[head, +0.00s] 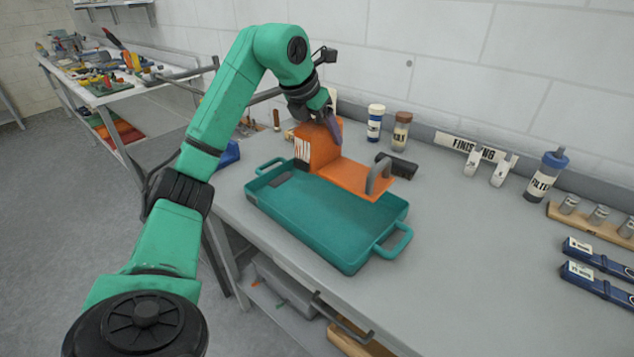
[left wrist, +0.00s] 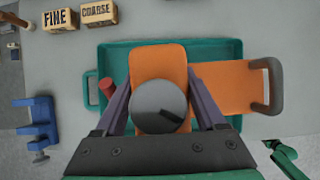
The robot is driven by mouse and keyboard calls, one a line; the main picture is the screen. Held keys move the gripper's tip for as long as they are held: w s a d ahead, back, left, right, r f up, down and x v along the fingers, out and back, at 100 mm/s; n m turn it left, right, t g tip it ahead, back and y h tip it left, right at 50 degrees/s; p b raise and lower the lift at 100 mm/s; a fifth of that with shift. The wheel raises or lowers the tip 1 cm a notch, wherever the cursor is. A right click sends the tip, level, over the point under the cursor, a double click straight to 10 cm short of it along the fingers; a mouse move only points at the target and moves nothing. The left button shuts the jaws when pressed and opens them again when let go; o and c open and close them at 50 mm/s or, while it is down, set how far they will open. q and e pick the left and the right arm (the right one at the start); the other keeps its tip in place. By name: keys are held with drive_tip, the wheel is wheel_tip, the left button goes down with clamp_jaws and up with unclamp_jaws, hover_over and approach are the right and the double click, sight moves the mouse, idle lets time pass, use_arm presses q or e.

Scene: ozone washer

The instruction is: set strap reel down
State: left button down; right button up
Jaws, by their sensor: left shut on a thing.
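My left gripper (head: 333,128) comes down on the upright block from above. In the left wrist view its two fingers (left wrist: 162,98) flank the orange block (left wrist: 158,62), shut on it, with a dark round dome between them. The flat plate and handle (left wrist: 268,85) stick out to the right. The piece overlaps the far rim of the teal tray (head: 340,262); I cannot tell whether it touches it. My right gripper is out of view.
The empty tray lies on the grey bench. A black brush-like block (head: 397,166) and two jars (head: 401,131) stand behind it. FINE and COARSE blocks (left wrist: 98,13) and a blue clamp (left wrist: 37,125) are at the left.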

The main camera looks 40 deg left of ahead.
use_arm(q)
drive_tip(key=f, duration=0.5)
drive_tip(key=a+f+b, duration=0.1)
drive_tip(key=f, duration=0.2)
drive_tip(key=shift+s+f, duration=0.15)
drive_tip(key=shift+s, duration=0.05)
drive_tip(key=f, duration=0.3)
drive_tip(key=shift+d+f, duration=0.25)
drive_tip(key=shift+f, duration=0.45)
drive_tip(key=shift+a, duration=0.2)
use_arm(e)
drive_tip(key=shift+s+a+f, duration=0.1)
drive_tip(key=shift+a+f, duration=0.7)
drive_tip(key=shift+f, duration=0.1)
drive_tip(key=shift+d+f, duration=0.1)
use_arm(q)
unclamp_jaws()
drive_tip(key=shift+d+f+b, duration=0.1)
drive_tip(key=shift+b, duration=0.2)
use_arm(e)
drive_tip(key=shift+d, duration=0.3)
